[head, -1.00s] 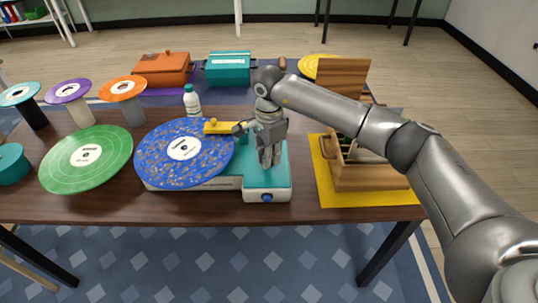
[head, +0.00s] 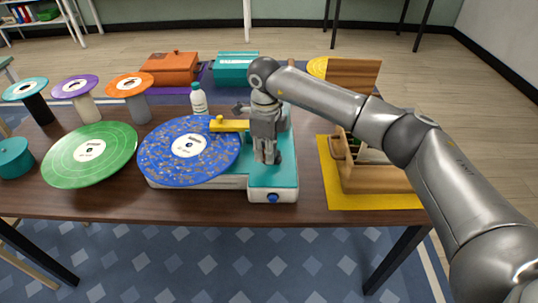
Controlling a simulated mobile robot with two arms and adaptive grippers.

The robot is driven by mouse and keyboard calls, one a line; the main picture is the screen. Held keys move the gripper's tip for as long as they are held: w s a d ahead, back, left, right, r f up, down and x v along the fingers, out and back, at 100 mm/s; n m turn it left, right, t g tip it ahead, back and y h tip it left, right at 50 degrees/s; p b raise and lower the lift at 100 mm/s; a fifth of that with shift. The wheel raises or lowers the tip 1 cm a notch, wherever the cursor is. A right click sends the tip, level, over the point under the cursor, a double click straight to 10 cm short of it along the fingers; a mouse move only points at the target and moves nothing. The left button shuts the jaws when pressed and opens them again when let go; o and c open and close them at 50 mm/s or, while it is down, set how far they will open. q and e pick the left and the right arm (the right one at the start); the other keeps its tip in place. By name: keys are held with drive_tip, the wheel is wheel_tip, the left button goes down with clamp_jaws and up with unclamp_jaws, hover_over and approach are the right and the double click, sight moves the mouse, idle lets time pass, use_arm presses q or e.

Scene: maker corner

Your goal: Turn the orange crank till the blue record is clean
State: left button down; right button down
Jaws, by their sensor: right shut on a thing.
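The blue record (head: 160,160) lies flat on the left part of a white and teal machine (head: 285,175), its blue surface covered with brownish flecks around a white label. A yellow arm (head: 232,125) with a knob reaches over the record's far right edge. My right gripper (head: 268,158) points down over the machine's teal top, right of the record. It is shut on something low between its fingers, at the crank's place. The orange crank itself is hidden behind the gripper. My left gripper is not in view.
A green record (head: 90,155) and a teal pot (head: 14,160) are at the left. Several coloured discs stand on posts behind. A white bottle (head: 198,103) stands behind the blue record. A wooden box (head: 375,178) on a yellow mat (head: 335,195) is close on the right.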

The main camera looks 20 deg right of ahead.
drive_tip(key=m, duration=0.2)
drive_tip(key=w+m, duration=0.1)
drive_tip(key=w+m+b, duration=0.1)
drive_tip(key=m, duration=0.1)
drive_tip(key=shift+a+r+m, duration=0.1)
drive_tip(key=shift+a+m, duration=0.2)
drive_tip(key=m, duration=0.1)
drive_tip(key=w+m, duration=0.1)
drive_tip(key=m, duration=0.3)
drive_tip(key=shift+w+d, duration=0.15)
drive_tip(key=shift+w, duration=0.25)
drive_tip(key=m, duration=0.2)
drive_tip(key=w+m, duration=0.1)
drive_tip(key=m, duration=0.1)
drive_tip(key=d+m, duration=0.1)
drive_tip(key=shift+w+m+p, duration=0.2)
drive_tip(key=shift+m+p, duration=0.15)
drive_tip(key=shift+m, duration=0.05)
drive_tip(key=shift+w+d+m+p, duration=0.25)
drive_tip(key=shift+d+m, duration=0.1)
drive_tip(key=shift+m, duration=0.75)
drive_tip(key=shift+w+d+m+p, duration=0.1)
drive_tip(key=shift+d+m+p, duration=0.2)
drive_tip(key=shift+m, duration=0.8)
drive_tip(key=c, duration=1.4)
unclamp_jaws()
